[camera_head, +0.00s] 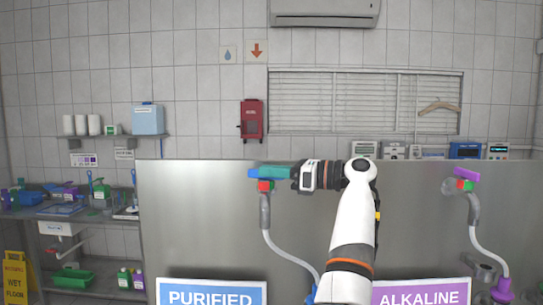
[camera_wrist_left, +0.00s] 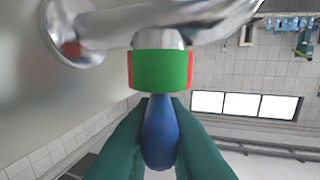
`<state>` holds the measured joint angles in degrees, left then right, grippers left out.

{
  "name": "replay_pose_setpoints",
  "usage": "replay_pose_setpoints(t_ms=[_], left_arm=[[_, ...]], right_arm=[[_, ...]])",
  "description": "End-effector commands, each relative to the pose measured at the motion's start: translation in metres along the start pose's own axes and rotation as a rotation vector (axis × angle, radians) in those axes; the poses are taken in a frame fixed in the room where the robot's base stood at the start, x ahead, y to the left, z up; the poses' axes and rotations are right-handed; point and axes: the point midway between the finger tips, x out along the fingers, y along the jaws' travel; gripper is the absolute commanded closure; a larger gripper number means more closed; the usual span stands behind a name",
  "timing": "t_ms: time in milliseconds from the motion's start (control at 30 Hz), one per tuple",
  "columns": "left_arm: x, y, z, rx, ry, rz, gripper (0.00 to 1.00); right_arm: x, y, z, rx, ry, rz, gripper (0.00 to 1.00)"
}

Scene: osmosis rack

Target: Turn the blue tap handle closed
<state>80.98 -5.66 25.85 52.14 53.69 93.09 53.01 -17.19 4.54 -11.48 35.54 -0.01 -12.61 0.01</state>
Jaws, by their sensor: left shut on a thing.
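The blue tap handle (camera_head: 253,173) sits at the top of the tap over the PURIFIED sign, above a red and green collar (camera_head: 265,186). My left gripper (camera_head: 272,171), with teal fingers, reaches it from the right and is shut on it. In the left wrist view the blue handle (camera_wrist_left: 160,138) lies between the two teal fingers (camera_wrist_left: 160,108), below the green collar (camera_wrist_left: 160,70) with red edges. The chrome tap body (camera_wrist_left: 110,28) joins the steel panel there. The fingers hide part of the handle in the head view. My right gripper is not in view.
A second tap with a purple handle (camera_head: 466,174) stands at the right, over the ALKALINE sign (camera_head: 422,293). The PURIFIED sign (camera_head: 211,293) is at the lower left of the steel panel (camera_head: 190,220). A grey hose (camera_head: 285,257) hangs below the blue-handled tap.

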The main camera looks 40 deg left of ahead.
Motion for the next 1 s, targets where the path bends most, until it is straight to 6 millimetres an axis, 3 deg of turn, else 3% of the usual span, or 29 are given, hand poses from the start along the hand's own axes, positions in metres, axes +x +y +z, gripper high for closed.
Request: replay_pose_setpoints(t_ms=[33, 300, 1000], left_arm=[[0.001, 0.002, -0.006, 0.002, 0.000, -0.030, 1.00], [0.001, 0.003, -0.003, 0.000, -0.002, -0.152, 1.00], [0.002, 0.005, 0.001, 0.000, -0.004, -0.283, 1.00]], right_arm=[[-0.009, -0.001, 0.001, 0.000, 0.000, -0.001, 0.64], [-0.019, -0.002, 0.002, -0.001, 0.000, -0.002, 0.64], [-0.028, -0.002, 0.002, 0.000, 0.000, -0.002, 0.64]])
